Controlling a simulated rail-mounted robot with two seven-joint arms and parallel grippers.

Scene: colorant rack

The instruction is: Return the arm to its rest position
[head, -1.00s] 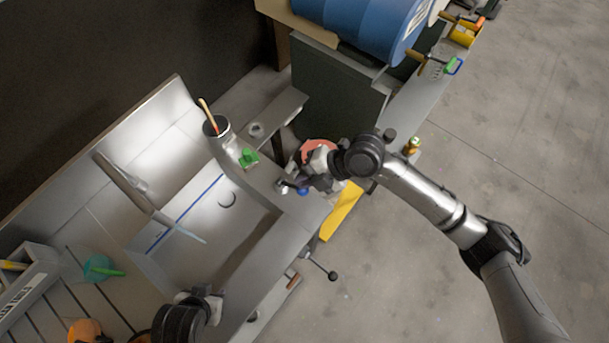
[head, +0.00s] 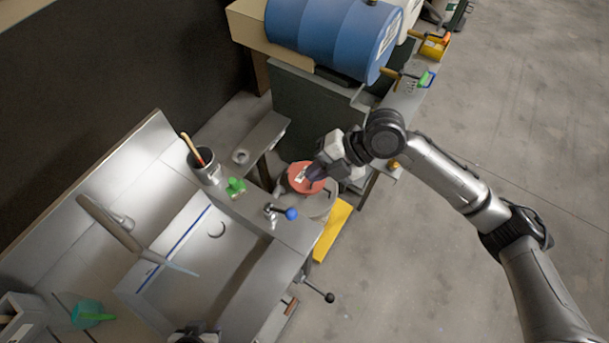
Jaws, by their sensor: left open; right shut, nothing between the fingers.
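My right arm comes in from the lower right. Its gripper (head: 312,174) is shut and empty, over the red round lid (head: 299,186) of a pail; I cannot tell whether it touches the lid. Only a small dark part of my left gripper (head: 196,334) shows at the bottom edge; its fingertips are not clearly seen, but it is open. The rest of my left arm is out of the frame.
A steel bench with a sink (head: 205,262) and faucet (head: 112,222) fills the left. A blue-knobbed valve (head: 290,214) sits at its corner, near a green item (head: 235,186) and a tool cup (head: 204,166). Open floor lies right.

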